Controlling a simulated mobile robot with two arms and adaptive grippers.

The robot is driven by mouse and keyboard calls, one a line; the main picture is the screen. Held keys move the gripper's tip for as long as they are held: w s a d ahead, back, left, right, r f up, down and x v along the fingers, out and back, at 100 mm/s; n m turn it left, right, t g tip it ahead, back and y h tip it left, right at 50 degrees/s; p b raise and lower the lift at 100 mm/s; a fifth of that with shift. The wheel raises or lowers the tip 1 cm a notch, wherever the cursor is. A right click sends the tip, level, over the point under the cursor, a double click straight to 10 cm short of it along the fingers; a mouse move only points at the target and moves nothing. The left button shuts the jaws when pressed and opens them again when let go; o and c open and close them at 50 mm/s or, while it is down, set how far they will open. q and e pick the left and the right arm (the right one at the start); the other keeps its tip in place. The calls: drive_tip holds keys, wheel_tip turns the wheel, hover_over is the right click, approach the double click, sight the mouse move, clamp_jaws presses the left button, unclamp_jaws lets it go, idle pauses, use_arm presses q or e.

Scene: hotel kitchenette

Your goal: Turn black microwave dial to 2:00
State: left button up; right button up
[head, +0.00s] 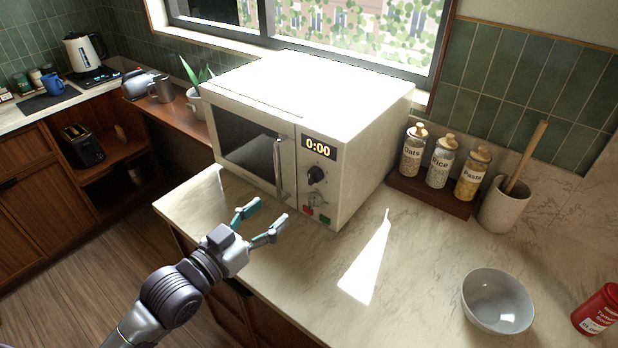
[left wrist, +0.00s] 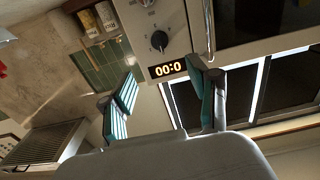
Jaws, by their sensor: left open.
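The white microwave (head: 300,85) stands on the marble counter with its door shut. Its display (head: 318,147) reads 0:00. The black dial (head: 316,174) sits just below the display, with a silver dial (head: 315,200) under it. My left gripper (head: 262,219) is open and empty in front of the microwave, left of and lower than the black dial in the picture, apart from it. The left wrist view is upside down; there the black dial (left wrist: 159,40) and display (left wrist: 167,70) show beyond the spread fingers (left wrist: 163,88). My right gripper is not in view.
The door handle (head: 278,165) stands out left of the control panel. Red and green buttons lie low on the panel. The counter in front of the microwave is clear.

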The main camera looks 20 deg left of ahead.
sight(310, 178)
use_arm(q)
drive_tip(key=p+x, duration=0.3)
drive_tip(key=x, duration=1)
drive_tip(key=shift+r+p, duration=0.1)
drive_tip(key=shift+p, duration=0.2)
drive_tip(key=shift+w+d, duration=0.1)
drive_tip(key=shift+w, duration=0.15)
drive_tip(key=c, duration=1.1)
